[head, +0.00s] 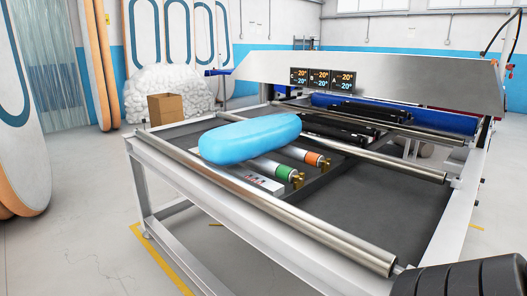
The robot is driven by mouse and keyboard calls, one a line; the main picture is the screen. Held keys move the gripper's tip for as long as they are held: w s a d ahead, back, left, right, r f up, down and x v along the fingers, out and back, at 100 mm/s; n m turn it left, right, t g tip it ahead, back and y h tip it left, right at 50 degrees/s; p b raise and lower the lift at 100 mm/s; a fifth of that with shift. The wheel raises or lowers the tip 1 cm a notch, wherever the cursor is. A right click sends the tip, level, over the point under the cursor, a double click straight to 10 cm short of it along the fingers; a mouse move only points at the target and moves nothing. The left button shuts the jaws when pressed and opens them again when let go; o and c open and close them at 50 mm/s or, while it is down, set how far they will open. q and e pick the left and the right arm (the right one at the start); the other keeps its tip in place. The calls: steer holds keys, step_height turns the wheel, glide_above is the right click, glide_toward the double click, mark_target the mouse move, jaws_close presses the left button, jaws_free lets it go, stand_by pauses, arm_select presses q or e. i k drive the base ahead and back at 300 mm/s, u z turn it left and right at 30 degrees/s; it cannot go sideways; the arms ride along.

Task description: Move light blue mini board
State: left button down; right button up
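The light blue mini board (249,138) is a puffy, rounded, elongated shape. It lies on the left part of a grey machine table, its long side running from lower left to upper right. No gripper shows in the head view, and nothing is seen touching the board.
A steel roller (285,213) runs along the table's near edge. A panel with temperature displays (323,78) spans the far side, above a blue roller (405,115). A cardboard box (165,109) stands behind. A dark ribbed shape (462,279) fills the bottom right corner.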

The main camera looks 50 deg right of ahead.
mark_target(245, 141)
steer(key=z, duration=0.05)
steer(key=i, duration=2)
steer(key=z, duration=2.9)
steer(key=i, duration=0.5)
steer(key=z, duration=0.05)
